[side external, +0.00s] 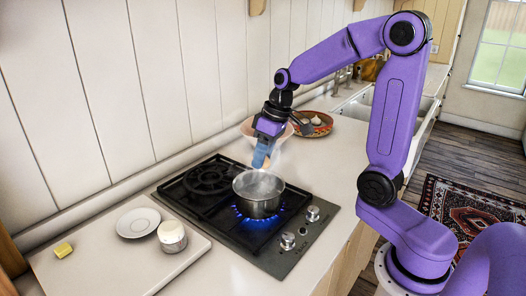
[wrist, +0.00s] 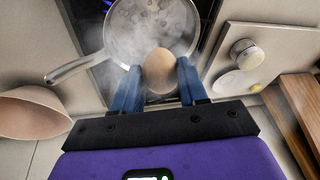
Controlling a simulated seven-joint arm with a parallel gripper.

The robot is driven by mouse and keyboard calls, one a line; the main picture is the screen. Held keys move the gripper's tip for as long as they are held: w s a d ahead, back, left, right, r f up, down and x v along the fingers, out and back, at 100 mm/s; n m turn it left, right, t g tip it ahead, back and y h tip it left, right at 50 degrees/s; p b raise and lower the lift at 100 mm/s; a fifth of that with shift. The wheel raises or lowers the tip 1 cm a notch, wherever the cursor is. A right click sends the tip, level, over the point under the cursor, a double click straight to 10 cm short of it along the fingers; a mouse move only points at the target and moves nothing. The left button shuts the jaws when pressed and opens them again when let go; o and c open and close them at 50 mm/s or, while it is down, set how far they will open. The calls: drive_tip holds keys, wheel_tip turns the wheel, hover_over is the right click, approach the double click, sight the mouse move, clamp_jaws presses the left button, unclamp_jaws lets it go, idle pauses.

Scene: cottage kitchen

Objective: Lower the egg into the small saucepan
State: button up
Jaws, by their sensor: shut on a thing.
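The egg (wrist: 159,71) is light brown and sits between the two blue fingers of my gripper (wrist: 158,82) in the wrist view. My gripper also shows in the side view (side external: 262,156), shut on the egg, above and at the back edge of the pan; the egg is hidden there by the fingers. The small saucepan (side external: 259,207) is steel, holds steaming water, and stands on a lit burner with blue flame. In the wrist view the saucepan (wrist: 112,38) lies just beyond the egg, its handle pointing left.
The black gas hob (side external: 196,202) has knobs (side external: 288,241) at its front. A pinkish bowl (wrist: 30,112) and a patterned dish (side external: 318,124) stand behind the hob.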

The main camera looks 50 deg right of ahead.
drive_tip(key=shift+f, duration=2.75)
drive_tip(key=shift+f, duration=2.8)
idle(0.7)
drive_tip(key=o, duration=0.8)
